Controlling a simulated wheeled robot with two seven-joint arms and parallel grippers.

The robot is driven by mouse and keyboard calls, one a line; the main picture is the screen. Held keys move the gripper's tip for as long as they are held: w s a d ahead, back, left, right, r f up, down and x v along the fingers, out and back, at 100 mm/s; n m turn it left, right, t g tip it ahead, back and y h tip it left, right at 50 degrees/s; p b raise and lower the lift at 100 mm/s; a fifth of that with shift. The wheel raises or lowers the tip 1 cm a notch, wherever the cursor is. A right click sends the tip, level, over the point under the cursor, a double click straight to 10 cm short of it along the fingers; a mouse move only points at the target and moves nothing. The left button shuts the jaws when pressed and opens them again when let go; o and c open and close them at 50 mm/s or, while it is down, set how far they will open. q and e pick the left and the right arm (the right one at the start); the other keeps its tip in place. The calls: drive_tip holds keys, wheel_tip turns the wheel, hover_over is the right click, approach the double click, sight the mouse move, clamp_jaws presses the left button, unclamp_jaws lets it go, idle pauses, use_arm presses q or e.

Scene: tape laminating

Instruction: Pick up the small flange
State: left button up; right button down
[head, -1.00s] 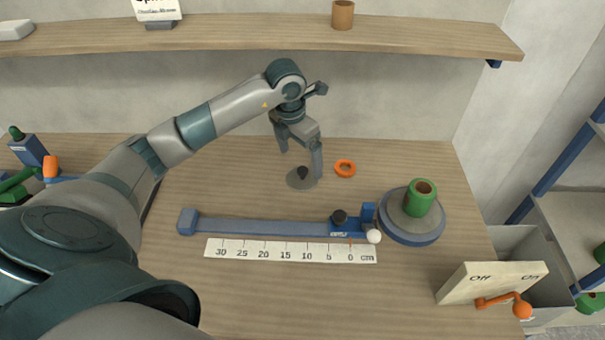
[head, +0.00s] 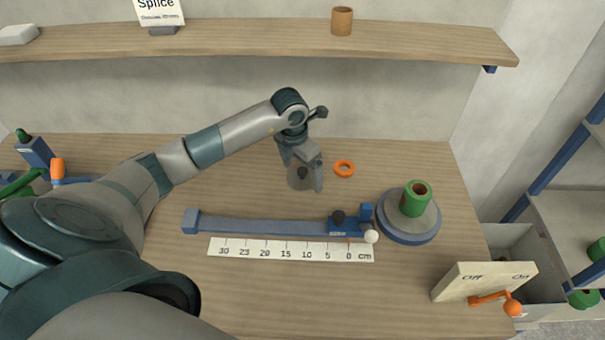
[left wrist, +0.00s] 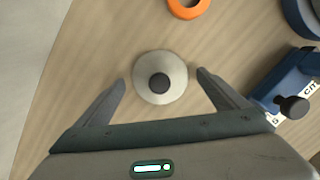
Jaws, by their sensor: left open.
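The small flange is a pale grey disc with a dark knob at its centre. It lies on the table, partly behind my left gripper in the head view (head: 297,184). In the left wrist view the flange (left wrist: 176,66) shows whole, with its knob (left wrist: 159,83) between and just beyond the fingertips. My left gripper (head: 304,182) is open and points down over the flange. In the left wrist view its two fingers (left wrist: 160,77) stand on either side, apart from the knob. My right gripper is not in view.
An orange ring (head: 344,169) lies just right of the flange. A blue rail with a stop (head: 265,227) and a ruler strip (head: 290,250) lie in front. A round base (head: 426,222) with a green roll (head: 416,198) stands right. A shelf (head: 250,39) runs above the back.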

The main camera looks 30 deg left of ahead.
sight(304, 170)
use_arm(q)
drive_tip(key=shift+f, duration=0.15)
drive_tip(key=shift+c, duration=0.3)
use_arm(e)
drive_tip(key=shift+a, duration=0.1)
use_arm(q)
drive_tip(key=c, duration=1.1)
drive_tip(key=shift+c, duration=0.2)
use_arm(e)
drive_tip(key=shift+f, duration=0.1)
